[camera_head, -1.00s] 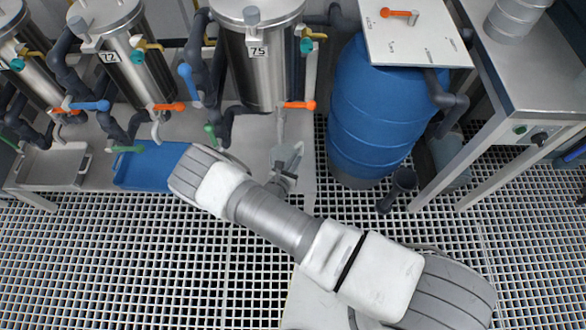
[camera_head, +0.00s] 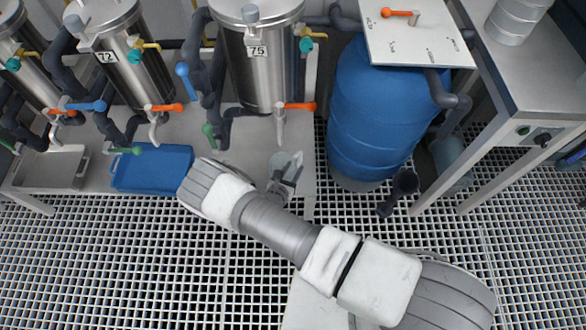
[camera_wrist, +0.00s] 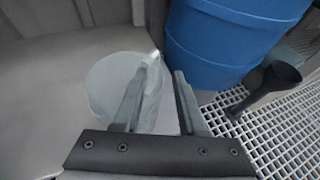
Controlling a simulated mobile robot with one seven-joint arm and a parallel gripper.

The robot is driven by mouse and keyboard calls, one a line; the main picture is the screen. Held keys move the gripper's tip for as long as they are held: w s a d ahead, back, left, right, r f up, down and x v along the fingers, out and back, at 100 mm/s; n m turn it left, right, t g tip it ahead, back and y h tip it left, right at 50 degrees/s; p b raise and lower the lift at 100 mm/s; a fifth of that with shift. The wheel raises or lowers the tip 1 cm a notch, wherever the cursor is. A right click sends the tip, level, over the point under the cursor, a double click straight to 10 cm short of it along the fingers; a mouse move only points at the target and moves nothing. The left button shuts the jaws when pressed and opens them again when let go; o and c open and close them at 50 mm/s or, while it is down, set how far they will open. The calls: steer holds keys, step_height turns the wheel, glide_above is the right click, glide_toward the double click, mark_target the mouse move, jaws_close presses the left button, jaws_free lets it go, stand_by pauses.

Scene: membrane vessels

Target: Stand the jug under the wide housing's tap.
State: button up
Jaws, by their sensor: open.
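The jug (camera_wrist: 105,88), pale and translucent, stands on the grey bench. In the head view the jug (camera_head: 278,163) is close below and in front of the outlet of the wide housing's tap (camera_head: 280,115). The wide housing (camera_head: 262,70) is the large steel vessel marked 75. My gripper (camera_head: 291,166) is at the jug's right front side. In the wrist view its two fingers (camera_wrist: 166,72) are parted, with the left finger across the jug's right side. Part of the jug shows between them. Whether they touch it cannot be told.
A blue tray (camera_head: 152,168) lies on the bench to the left, and a steel tray (camera_head: 50,168) beyond it. A blue barrel (camera_head: 368,115) stands to the right. A dark funnel-topped pipe (camera_head: 403,185) rises from the grated floor (camera_head: 120,260).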

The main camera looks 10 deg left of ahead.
steer(key=p+v, duration=0.2)
steer(key=v, duration=1)
steer(key=w+d+r+m+g+h, duration=0.25)
steer(key=w+r+m, duration=0.2)
steer(key=r, duration=0.35)
steer(key=w+d+r+m+g+h, duration=0.1)
steer(key=w+r+m+h, duration=0.2)
steer(key=r+m, duration=0.35)
steer(key=w+d+r+m+g, duration=0.1)
steer(key=d+r+m+g, duration=0.15)
steer(key=d+r, duration=0.4)
steer(key=w+d+r+m+g, duration=0.1)
steer(key=d+r+m+g, duration=0.2)
steer(key=r, duration=0.7)
steer(key=s+d+r+m+g+y, duration=0.25)
steer(key=s+d+r+m, duration=0.25)
steer(key=d+r+m, duration=0.65)
steer(key=s+d+r+m+t+y, duration=0.3)
steer(key=s+r+m+t+y, duration=0.1)
steer(key=s+r, duration=0.7)
steer(key=shift+s+r+m+y, duration=0.25)
steer(key=shift+m+y, duration=0.25)
steer(key=shift+m, duration=0.6)
steer(key=shift+d+r, duration=0.1)
steer(key=shift+d, duration=0.05)
